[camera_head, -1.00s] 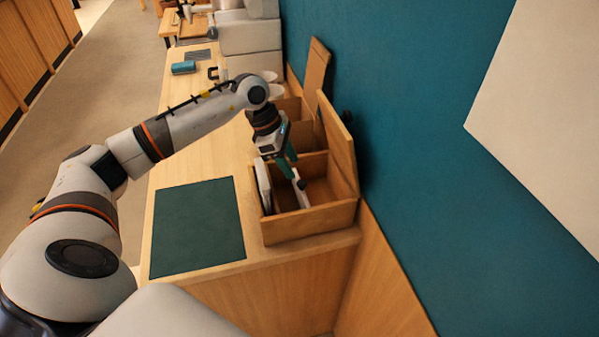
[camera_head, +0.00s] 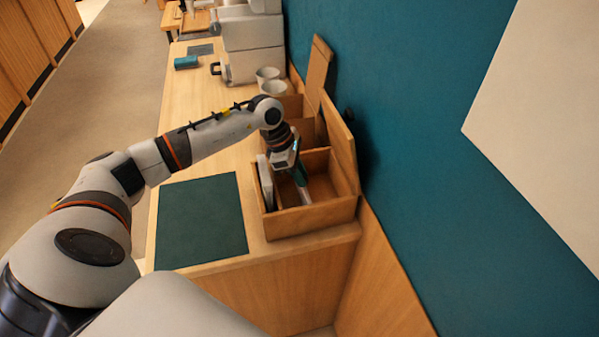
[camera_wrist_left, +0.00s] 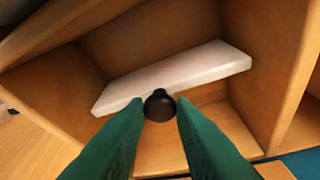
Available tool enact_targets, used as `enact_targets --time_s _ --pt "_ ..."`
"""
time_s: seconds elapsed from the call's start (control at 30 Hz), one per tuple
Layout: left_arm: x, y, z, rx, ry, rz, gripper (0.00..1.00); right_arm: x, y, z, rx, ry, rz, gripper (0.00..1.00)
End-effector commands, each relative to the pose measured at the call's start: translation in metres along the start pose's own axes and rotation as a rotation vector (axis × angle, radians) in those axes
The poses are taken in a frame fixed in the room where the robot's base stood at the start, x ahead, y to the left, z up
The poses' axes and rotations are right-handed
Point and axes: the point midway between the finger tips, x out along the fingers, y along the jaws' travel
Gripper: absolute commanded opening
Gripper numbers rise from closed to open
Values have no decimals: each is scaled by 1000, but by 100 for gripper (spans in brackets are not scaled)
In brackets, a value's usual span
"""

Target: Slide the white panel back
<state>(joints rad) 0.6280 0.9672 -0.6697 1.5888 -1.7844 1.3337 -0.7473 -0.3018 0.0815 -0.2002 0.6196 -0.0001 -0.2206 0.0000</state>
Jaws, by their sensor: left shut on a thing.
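The white panel (camera_wrist_left: 180,75) shows in the left wrist view as a pale slab lying across the inside of a wooden compartment. A round black knob (camera_wrist_left: 159,105) stands on its near side. My left gripper (camera_wrist_left: 159,108) has its green fingertips on either side of the knob and is shut on it. In the head view the left gripper (camera_head: 303,186) reaches down into the front compartment of the wooden box (camera_head: 310,220). A pale part shows at its fingertips; the knob is hidden there. My right gripper is not in view.
A thin white slab (camera_head: 265,183) stands along the box's left wall. The raised wooden lid (camera_head: 338,145) is close to the teal wall. A dark green mat (camera_head: 200,222) lies left of the box. White cups (camera_head: 272,87) and a machine (camera_head: 250,45) stand farther back.

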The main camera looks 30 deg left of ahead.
Motion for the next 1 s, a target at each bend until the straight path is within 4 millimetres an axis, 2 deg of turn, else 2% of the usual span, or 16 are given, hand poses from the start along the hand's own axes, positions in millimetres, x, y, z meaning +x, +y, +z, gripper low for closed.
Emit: enact_targets --time_s 0.17,0.33,0.5,0.77,0.8,0.9,1.0 --pt "1 -1 -2 0 2 -1 0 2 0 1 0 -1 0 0" --pt "13 -12 -23 1 8 -2 0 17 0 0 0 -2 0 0" --pt "16 -18 -39 0 4 -2 0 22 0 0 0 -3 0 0" --pt "15 -18 -39 0 0 -1 0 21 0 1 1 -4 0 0" --pt "15 -18 -39 0 0 -1 26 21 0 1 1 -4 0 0" --pt "15 -18 -39 0 0 -1 42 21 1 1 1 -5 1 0" --pt "15 -18 -39 0 0 -1 45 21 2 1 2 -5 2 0"
